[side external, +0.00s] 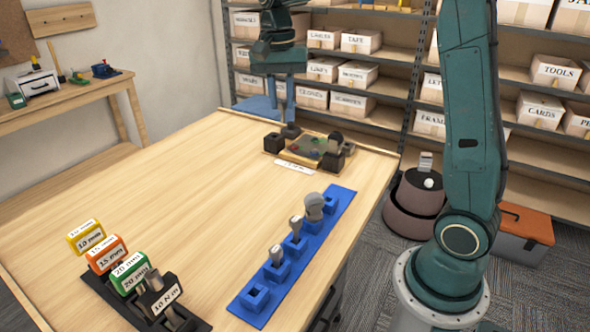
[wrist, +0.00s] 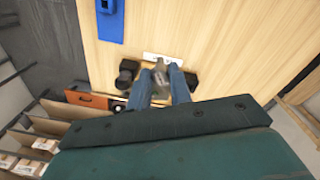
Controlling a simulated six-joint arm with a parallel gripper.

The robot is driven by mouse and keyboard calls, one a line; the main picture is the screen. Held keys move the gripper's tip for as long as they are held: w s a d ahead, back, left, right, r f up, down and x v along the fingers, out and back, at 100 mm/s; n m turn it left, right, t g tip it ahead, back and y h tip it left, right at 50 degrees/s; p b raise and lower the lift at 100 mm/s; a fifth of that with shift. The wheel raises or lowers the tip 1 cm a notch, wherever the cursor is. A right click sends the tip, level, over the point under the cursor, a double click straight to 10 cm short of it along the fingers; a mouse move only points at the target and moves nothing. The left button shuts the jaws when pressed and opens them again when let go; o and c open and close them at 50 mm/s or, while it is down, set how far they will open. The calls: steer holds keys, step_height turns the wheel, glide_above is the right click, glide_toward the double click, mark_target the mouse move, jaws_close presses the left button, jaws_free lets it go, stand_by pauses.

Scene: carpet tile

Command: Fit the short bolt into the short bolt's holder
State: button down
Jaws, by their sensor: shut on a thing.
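My gripper (side external: 284,112) is low over the far tray, its blue fingers pointing down. In the wrist view the fingers of my gripper (wrist: 162,86) are shut on a grey piece (wrist: 159,72), apparently the short bolt. Its lower end is hard to make out, and I cannot tell whether it touches the tray. The blue holder strip (side external: 245,302) lies along the right side of the table. Part of the strip (wrist: 110,24) shows in the wrist view.
The far tray (side external: 303,149) carries black blocks, one at its left (side external: 272,143), and a white label (side external: 293,167) in front. A black rack (side external: 195,323) with coloured size boxes stands at the near left. The middle of the wooden table (side external: 190,195) is clear.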

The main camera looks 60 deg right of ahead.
steer(key=s+a+f+n, duration=0.2)
steer(key=a+n, duration=0.1)
steer(key=a, duration=0.6)
steer(key=s+a+f+n, duration=0.1)
steer(key=a+n, duration=0.2)
steer(key=a, duration=0.6)
steer(key=s+a+f+n, duration=0.3)
steer(key=s+a+n, duration=0.2)
steer(key=s+a, duration=0.6)
steer(key=shift+a+f, duration=0.2)
steer(key=shift+a, duration=0.55)
steer(key=shift+f, duration=0.1)
steer(key=shift+f, duration=2.8)
steer(key=shift+f, duration=1.95)
steer(key=c, duration=1.2)
jaws_free()
